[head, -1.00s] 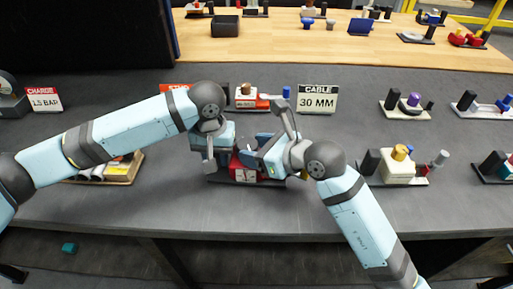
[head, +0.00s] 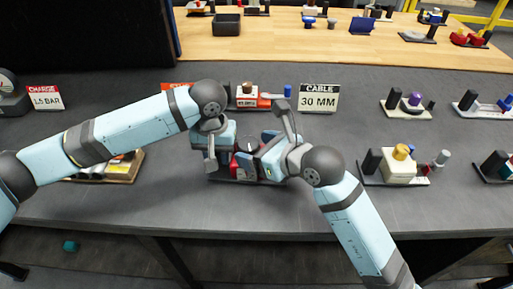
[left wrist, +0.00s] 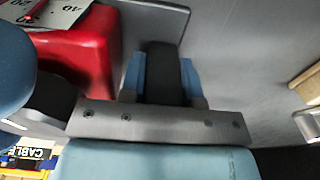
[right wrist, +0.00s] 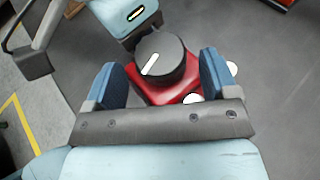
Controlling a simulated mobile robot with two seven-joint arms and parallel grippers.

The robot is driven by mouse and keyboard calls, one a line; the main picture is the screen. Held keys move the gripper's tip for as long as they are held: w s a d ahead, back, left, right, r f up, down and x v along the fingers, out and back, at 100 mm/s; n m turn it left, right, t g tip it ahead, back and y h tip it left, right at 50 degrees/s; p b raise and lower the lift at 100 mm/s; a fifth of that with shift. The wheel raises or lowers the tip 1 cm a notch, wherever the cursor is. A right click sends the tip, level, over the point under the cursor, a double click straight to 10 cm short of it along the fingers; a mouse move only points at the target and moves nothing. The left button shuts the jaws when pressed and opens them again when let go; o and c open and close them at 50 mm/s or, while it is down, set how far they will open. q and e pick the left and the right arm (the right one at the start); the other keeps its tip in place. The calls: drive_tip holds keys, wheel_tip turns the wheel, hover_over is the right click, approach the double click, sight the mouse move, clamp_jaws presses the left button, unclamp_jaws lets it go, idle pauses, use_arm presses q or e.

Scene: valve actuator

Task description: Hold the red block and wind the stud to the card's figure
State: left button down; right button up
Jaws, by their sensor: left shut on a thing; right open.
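The red block (head: 243,168) stands on a dark base on the grey bench, partly hidden by my grippers. In the left wrist view, the red block (left wrist: 85,50) carries a white scale with figures. My left gripper (left wrist: 163,68) is shut on a black post beside the block. My right gripper (right wrist: 158,63) is open, its fingers either side of a round black knob (right wrist: 161,60) with a white pointer line, above the red block. I cannot tell whether they touch the knob. The red stud card (head: 178,87) is mostly behind my left arm, its figure hidden.
A white card (head: 318,99) reads CABLE 30 MM, and another card (head: 46,97) reads CHARGE 1.5 BAR. A similar device (head: 256,97) stands behind my grippers; a cream one (head: 398,165) stands to the right. The front bench centre-right is partly clear.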

drive_tip(key=v, duration=1.1)
drive_tip(key=shift+s+d+r, duration=0.2)
drive_tip(key=shift+s, duration=0.15)
drive_tip(key=a+n+g+y, duration=0.2)
drive_tip(key=a+n+g, duration=0.5)
drive_tip(key=n+g, duration=0.2)
drive_tip(key=w+d+n+g, duration=0.1)
drive_tip(key=w+d+g, duration=0.1)
drive_tip(key=w+d, duration=0.75)
drive_tip(key=shift+y, duration=0.4)
drive_tip(key=x, duration=0.4)
drive_tip(key=w+x, duration=0.1)
drive_tip(key=x, duration=0.7)
drive_tip(key=shift+w+a, duration=0.25)
drive_tip(key=shift+a, duration=0.1)
drive_tip(key=shift+c, duration=0.5)
